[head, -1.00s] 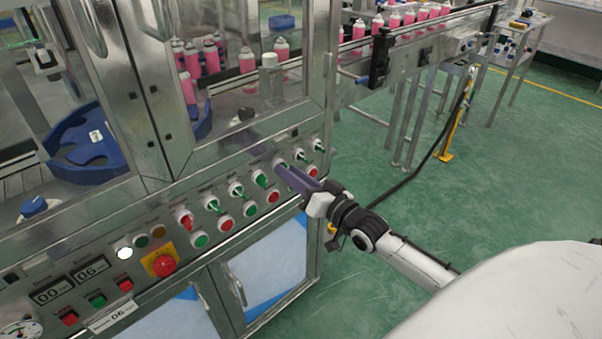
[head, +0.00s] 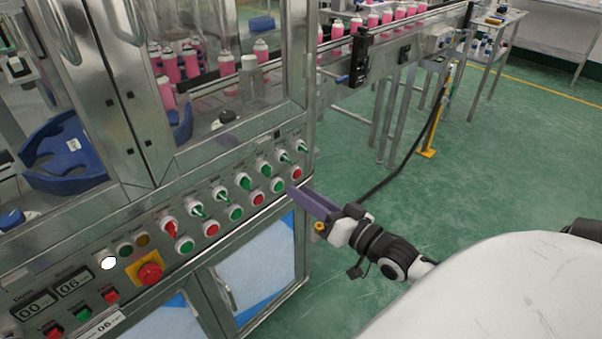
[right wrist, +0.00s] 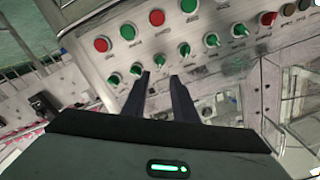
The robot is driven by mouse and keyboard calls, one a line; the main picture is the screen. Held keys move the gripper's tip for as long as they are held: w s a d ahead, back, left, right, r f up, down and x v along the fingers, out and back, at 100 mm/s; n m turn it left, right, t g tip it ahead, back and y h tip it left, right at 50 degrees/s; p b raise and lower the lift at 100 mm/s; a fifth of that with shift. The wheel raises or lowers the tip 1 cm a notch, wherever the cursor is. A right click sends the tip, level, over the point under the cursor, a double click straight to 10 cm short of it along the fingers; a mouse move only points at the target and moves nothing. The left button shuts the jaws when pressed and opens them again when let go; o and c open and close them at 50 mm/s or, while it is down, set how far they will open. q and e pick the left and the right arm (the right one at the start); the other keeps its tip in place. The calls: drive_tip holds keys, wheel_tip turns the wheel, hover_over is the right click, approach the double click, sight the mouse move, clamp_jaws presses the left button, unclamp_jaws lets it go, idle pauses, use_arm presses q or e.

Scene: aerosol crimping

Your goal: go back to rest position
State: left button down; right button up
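My right gripper (head: 303,196) is at the right end of the machine's control panel in the head view, with its purple fingers pointing at the panel. In the right wrist view the two fingers (right wrist: 161,78) stand apart with nothing between them. The control panel (head: 150,242) carries rows of green and red switches and buttons. A green switch (head: 284,157) and a green button (head: 278,186) are close to the fingertips. The fingers appear clear of the knobs. My left gripper is not in view.
A conveyor (head: 400,45) with pink cans runs behind the machine to the upper right. A red emergency button (head: 149,274) sits on a yellow plate. The green floor (head: 490,170) right of the machine is open.

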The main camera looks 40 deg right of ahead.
drive_tip(key=s+a+f+n+g, duration=0.3)
drive_tip(key=s+a+f+g, duration=0.1)
drive_tip(key=s+a+f, duration=0.5)
drive_tip(key=s+a+f+n+g, duration=0.4)
drive_tip(key=s+a+f, duration=0.5)
drive_tip(key=f, duration=0.5)
drive_tip(key=shift+a+g+y, duration=0.4)
drive_tip(key=shift+a+g, duration=0.4)
drive_tip(key=shift+a, duration=0.1)
